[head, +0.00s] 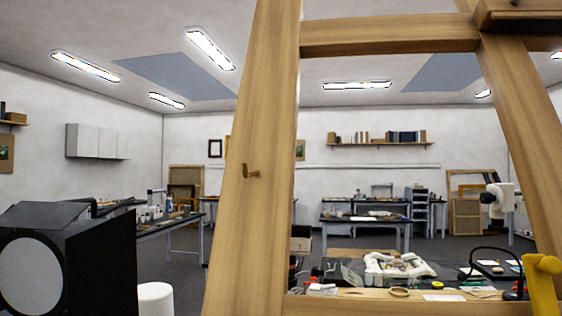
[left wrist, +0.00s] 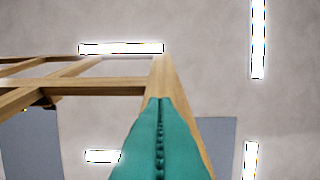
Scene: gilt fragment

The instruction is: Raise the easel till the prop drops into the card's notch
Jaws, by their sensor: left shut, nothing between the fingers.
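A large wooden easel-like frame (head: 250,150) stands close in front of me in the head view, with two slanting posts, a crossbar (head: 390,34) and a low rail. A small hook (head: 250,172) is on its left post. My left gripper (left wrist: 160,102) shows in the left wrist view as two teal fingers shut together, with nothing between them. Its tips point up toward the ceiling and overlap a post of the wooden frame (left wrist: 183,105); I cannot tell whether they touch it. I cannot make out the prop, the card or its notch. My right gripper is not in view.
A black box with a pale round face (head: 95,255) stands at the left, with a white cylinder (head: 155,298) beside it. Behind the frame, a cluttered bench holds a white padded object (head: 398,268). A yellow curved part (head: 540,283) is at the lower right.

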